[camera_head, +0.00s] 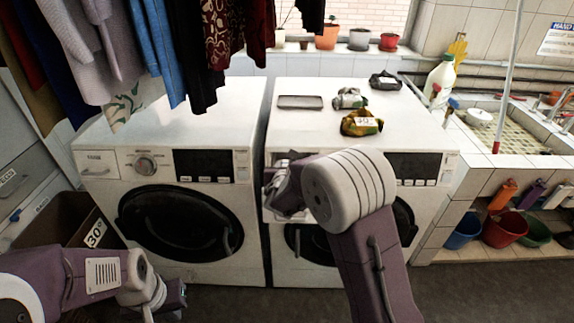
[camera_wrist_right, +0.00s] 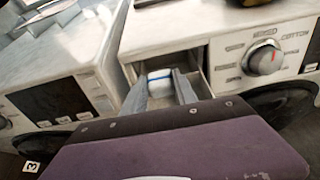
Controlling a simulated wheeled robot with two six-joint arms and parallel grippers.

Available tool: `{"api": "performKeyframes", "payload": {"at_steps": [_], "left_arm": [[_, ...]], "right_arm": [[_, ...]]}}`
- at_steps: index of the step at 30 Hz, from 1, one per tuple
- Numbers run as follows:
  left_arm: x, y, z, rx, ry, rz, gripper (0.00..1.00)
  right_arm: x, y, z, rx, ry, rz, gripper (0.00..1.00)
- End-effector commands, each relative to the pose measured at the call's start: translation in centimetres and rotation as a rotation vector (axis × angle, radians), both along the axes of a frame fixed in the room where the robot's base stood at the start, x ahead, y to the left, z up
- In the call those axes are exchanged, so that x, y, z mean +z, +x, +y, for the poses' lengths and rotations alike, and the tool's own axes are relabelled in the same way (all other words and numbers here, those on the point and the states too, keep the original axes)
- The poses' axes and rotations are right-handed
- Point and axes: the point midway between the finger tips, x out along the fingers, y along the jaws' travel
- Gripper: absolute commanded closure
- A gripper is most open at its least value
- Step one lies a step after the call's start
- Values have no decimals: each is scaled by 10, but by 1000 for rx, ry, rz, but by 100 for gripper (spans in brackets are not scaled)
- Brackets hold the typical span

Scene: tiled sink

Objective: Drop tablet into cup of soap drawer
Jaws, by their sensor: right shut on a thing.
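The soap drawer (camera_wrist_right: 200,82) is pulled out from the right washing machine (camera_head: 293,122) at its upper left front. In the right wrist view, a white tablet (camera_wrist_right: 160,76) with a blue band is between the fingers of my right gripper (camera_wrist_right: 167,88), which is shut on it. The fingertips and tablet are over or in the drawer opening; exact depth is unclear. In the head view, my right gripper (camera_head: 283,190) and wrist cover most of the drawer, and the cup is hidden. My left gripper (camera_head: 172,302) is low at the left, its jaw opening unclear.
The left washing machine (camera_head: 170,190) stands close beside the right one. A grey tray (camera_head: 300,102) and several small packets lie on the right machine. A control knob (camera_wrist_right: 264,58) is right of the drawer. Clothes hang above the left machine; a cardboard box (camera_head: 65,222) stands at left.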

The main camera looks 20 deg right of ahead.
Motion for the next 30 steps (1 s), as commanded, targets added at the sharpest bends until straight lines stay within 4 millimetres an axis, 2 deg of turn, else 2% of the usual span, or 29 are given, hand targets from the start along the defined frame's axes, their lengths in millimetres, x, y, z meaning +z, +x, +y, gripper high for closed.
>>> {"api": "performKeyframes", "payload": {"at_steps": [3,4,6,7,17,20,27,30], "left_arm": [[1,0,0,0,0,0,100],[1,0,0,0,0,0,100],[1,0,0,0,0,0,100],[1,0,0,0,0,0,100],[1,0,0,0,0,0,100],[-1,0,0,0,0,0,100],[-2,0,0,0,0,0,100],[-1,0,0,0,0,0,100]], "right_arm": [[1,0,0,0,0,0,100],[1,0,0,0,0,0,63],[1,0,0,0,0,0,44],[1,0,0,0,0,0,41],[2,-3,1,1,-1,0,41],[8,-16,6,3,1,0,41],[29,-63,20,4,1,-1,41],[34,-74,23,1,1,-1,41]]}}
